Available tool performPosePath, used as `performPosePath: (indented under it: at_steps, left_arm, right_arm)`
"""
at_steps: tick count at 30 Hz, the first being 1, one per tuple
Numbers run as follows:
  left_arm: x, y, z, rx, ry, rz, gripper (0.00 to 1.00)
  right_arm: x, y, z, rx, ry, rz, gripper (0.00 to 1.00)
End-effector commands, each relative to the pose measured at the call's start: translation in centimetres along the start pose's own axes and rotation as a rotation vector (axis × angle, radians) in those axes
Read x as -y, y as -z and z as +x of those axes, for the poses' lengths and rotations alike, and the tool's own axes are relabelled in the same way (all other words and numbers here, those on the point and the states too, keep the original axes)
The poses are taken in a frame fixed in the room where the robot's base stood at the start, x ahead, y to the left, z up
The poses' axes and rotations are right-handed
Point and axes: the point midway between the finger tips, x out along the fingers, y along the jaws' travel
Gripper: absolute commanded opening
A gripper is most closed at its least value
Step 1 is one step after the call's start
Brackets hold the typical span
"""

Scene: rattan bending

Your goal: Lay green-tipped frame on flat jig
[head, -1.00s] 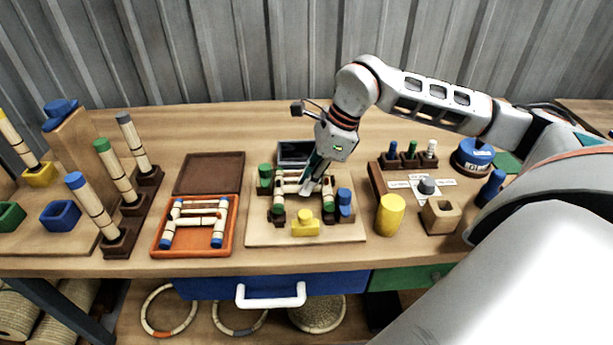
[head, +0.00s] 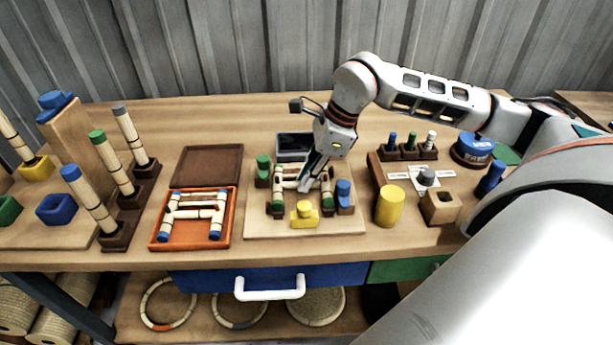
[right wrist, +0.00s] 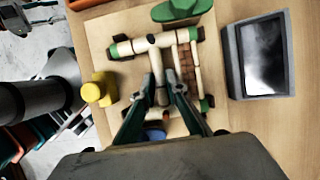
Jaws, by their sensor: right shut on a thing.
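The green-tipped frame (head: 326,187) is two pale rattan rails joined by crossbars. It is on or just above the flat jig (head: 258,228), a pale board with brown blocks and green, blue and yellow clamps. I cannot tell whether the frame rests fully on it. My right gripper (head: 305,186) points down into the middle of the frame and is shut on a crossbar. In the right wrist view the fingers (right wrist: 162,92) close on that bar, and one rail (right wrist: 135,46) lies beyond them. The other rail is partly hidden by the gripper. My left gripper is out of view.
A blue-tipped frame lies in an orange tray (head: 153,241) to the left. Upright rattan poles in holders (head: 117,235) stand farther left. A dark box (head: 293,146) is behind the jig. A yellow cylinder (head: 390,206) and a wooden block (head: 440,208) stand to the right.

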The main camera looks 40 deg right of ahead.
Motion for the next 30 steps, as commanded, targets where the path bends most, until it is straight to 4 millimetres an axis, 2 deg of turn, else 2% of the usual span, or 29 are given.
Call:
performPosePath:
  at_steps: [23, 24, 26, 30]
  left_arm:
    - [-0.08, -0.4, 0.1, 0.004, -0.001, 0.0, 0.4]
    - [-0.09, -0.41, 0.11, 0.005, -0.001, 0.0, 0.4]
    - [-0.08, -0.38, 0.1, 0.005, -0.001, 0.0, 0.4]
    - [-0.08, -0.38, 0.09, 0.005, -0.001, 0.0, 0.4]
  right_arm:
    - [0.01, 0.17, 0.38, 0.0, 0.0, 0.0, 0.0]
    - [0.01, 0.18, 0.4, 0.0, 0.0, 0.0, 0.16]
    - [0.02, 0.16, 0.36, 0.0, 0.0, 0.0, 0.32]
    - [0.01, 0.15, 0.35, 0.0, 0.0, 0.0, 0.33]
